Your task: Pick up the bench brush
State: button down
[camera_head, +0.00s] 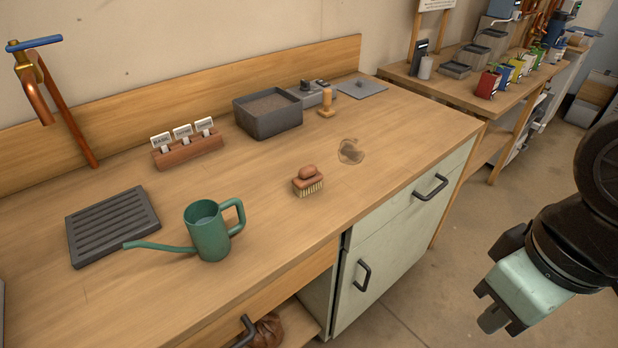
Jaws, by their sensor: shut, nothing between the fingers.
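The bench brush (308,181) is a small brown block with a rounded knob on top and pale bristles below. It stands bristles down on the wooden bench top (270,215), near the middle. My gripper (492,308) is at the lower right, in front of the bench and over the floor. It is pale green with dark fingers, which are shut and empty. It is well apart from the brush, with the cabinet front between them in the picture.
A dark stain or clear piece (351,151) lies right of the brush. Behind are a grey bin (267,114) and a label holder (188,150). Cabinet handles (431,188) stick out in front.

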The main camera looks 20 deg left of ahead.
aim_at(309, 179)
jog(key=i+j+u, duration=0.1)
jog(key=u, duration=0.25)
jog(key=i+j+u, duration=0.2)
jog(key=u, duration=0.15)
jog(key=i+j+u, duration=0.15)
jog(key=u, duration=0.2)
jog(key=j, duration=0.1)
